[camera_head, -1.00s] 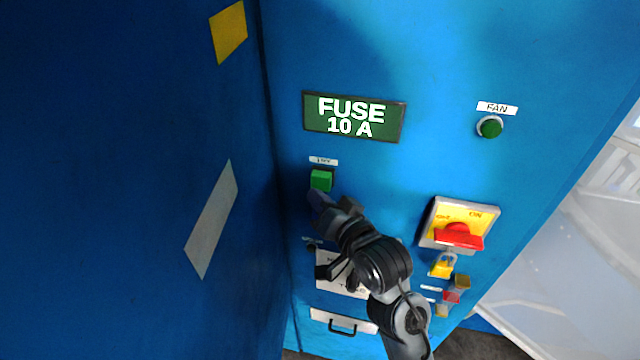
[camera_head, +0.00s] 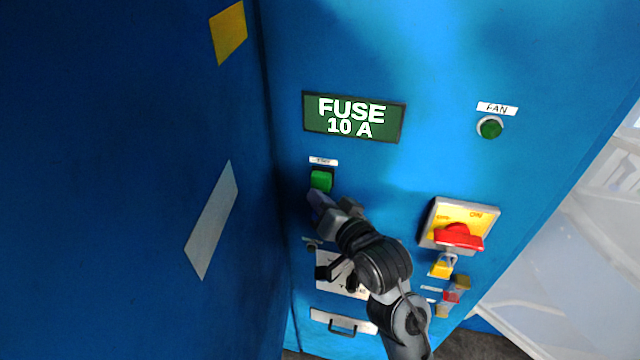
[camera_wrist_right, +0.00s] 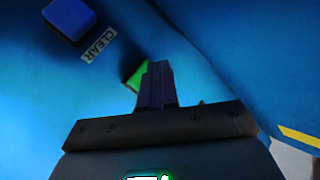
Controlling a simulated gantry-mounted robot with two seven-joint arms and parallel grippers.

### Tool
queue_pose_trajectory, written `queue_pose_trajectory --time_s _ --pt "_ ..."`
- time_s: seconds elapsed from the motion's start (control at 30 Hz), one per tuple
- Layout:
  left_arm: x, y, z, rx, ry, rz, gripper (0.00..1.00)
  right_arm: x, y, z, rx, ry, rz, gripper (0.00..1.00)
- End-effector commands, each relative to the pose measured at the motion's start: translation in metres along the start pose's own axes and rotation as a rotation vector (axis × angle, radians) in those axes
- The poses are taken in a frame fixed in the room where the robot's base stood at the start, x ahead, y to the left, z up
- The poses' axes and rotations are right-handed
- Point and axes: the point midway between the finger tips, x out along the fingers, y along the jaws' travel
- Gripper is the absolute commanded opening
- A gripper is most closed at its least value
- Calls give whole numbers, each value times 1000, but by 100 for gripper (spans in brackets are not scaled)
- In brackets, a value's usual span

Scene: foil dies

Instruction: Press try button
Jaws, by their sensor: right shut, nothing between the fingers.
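The try button is a green square button (camera_head: 321,180) under a small white label on the blue cabinet front (camera_head: 430,60). My right gripper (camera_head: 318,200) is shut and empty, with its tips just below the button in the head view. In the right wrist view the shut fingers (camera_wrist_right: 157,75) overlap part of the green button (camera_wrist_right: 136,76), which shows at their left side. I cannot tell whether the tips touch it. My left gripper is not in view.
A dark sign (camera_head: 354,117) reads "FUSE 10 A". A blue CLEAR button (camera_wrist_right: 69,18) shows in the wrist view. A dark blue panel (camera_head: 130,180) stands close on the left.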

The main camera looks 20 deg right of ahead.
Motion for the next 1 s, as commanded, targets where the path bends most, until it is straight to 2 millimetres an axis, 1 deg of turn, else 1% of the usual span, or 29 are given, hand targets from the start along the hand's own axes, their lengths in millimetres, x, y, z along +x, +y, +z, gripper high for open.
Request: queue_pose_trajectory --time_s 0.67,1.0 --pt "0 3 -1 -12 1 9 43 0 0 0 0 0 0 0" --pt "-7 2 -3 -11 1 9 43 5 3 -5 0 0 0 0"
